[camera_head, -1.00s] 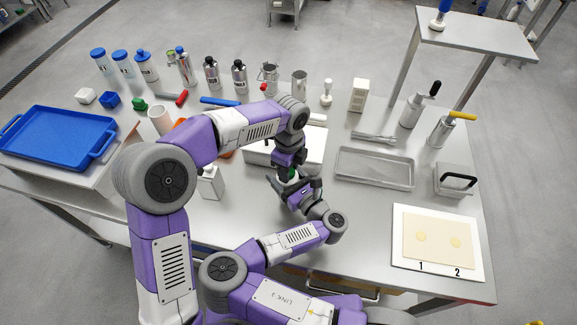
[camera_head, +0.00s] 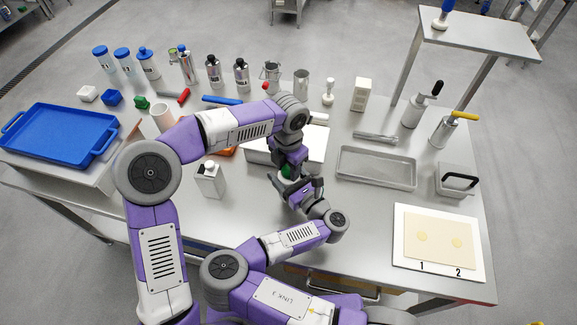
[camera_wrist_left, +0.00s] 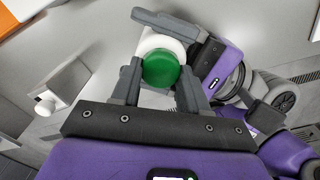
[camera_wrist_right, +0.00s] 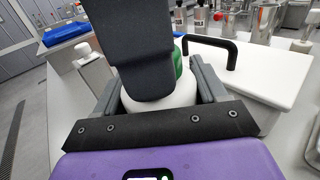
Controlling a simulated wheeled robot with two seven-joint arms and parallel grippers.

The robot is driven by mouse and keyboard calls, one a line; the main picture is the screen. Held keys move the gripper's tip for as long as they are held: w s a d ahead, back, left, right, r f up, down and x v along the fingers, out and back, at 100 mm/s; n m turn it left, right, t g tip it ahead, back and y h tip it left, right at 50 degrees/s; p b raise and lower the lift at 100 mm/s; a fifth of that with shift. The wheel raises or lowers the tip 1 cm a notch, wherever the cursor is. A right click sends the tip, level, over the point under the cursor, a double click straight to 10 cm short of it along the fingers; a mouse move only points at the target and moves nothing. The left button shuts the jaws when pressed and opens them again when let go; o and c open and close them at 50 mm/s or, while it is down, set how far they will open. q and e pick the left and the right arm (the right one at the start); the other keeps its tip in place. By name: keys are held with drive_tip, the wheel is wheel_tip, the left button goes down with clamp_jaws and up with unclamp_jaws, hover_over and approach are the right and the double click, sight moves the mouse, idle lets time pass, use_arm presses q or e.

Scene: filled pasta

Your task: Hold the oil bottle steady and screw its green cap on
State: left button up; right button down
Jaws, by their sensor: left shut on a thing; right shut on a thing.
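The oil bottle is a white rounded container that shows in the left wrist view (camera_wrist_left: 150,45) and in the right wrist view (camera_wrist_right: 155,104); in the head view the grippers mostly hide it. Its green cap (camera_wrist_left: 160,68) sits at its top and also shows in the head view (camera_head: 286,172). My left gripper (camera_head: 288,165) comes down from above and is shut with a finger on each side of the cap. My right gripper (camera_head: 294,187) is shut around the bottle body from the side. I cannot tell how the cap sits on the thread.
A white box (camera_head: 313,148) with a black handle (camera_wrist_right: 222,42) stands just behind. A white square jug (camera_head: 209,181) stands to the left. A grey tray (camera_head: 372,168) and a numbered board (camera_head: 440,274) lie right. Bottles and tools line the back.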

use_arm(q)
drive_tip(key=o, duration=1)
drive_tip(key=shift+r, duration=2.25)
drive_tip(key=shift+c, duration=0.3)
